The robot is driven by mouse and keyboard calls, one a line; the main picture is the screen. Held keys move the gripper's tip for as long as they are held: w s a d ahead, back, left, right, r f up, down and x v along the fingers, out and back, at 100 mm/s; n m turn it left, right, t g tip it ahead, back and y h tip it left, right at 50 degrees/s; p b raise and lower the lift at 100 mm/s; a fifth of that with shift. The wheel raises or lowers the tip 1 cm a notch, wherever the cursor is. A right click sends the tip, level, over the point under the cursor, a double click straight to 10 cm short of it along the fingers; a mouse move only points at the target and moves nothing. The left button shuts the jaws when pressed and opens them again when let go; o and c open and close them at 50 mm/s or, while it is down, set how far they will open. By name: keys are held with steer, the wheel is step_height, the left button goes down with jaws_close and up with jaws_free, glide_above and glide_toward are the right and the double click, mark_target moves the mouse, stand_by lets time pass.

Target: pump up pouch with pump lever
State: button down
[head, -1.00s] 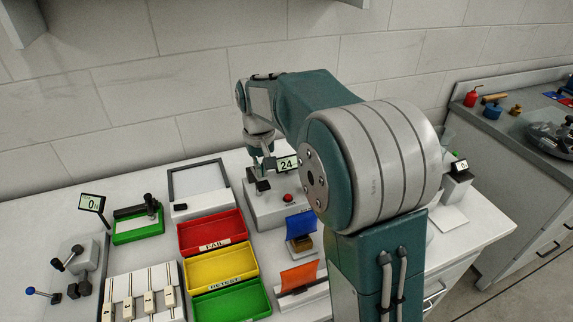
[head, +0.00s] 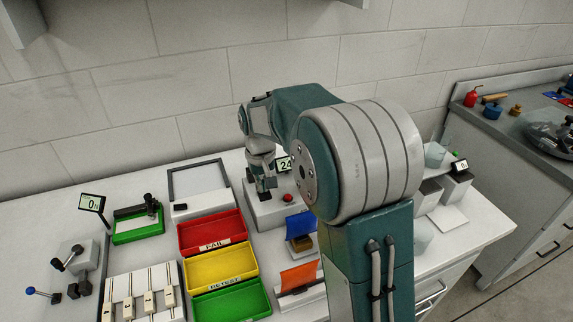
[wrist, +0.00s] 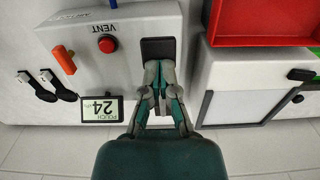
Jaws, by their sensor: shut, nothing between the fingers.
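The pump unit is a pale grey box (head: 265,214) on the bench. It has a red button marked VENT (wrist: 108,45) and a small display reading POUCH 24 (wrist: 102,108). A flat black pad, seemingly the pump lever's end (wrist: 158,46), is at the unit's right side in the wrist view. My gripper (wrist: 158,80) is shut and empty, its fingertips at the near edge of this pad; I cannot tell whether they touch it. In the head view my gripper (head: 265,187) is low over the unit, pointing down. I cannot clearly identify the pouch.
An orange handle (wrist: 65,60) stands on the unit, left of the button in the wrist view. Red (head: 211,229), yellow (head: 200,271) and green (head: 228,304) trays lie left of and in front of the unit. A grey-framed panel (head: 197,180) is behind the trays.

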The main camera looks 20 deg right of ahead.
steer(key=shift+f, duration=0.6)
steer(key=shift+r, duration=3.2)
steer(key=shift+f, duration=0.1)
steer(key=shift+f, duration=3.05)
steer(key=shift+r, duration=3.2)
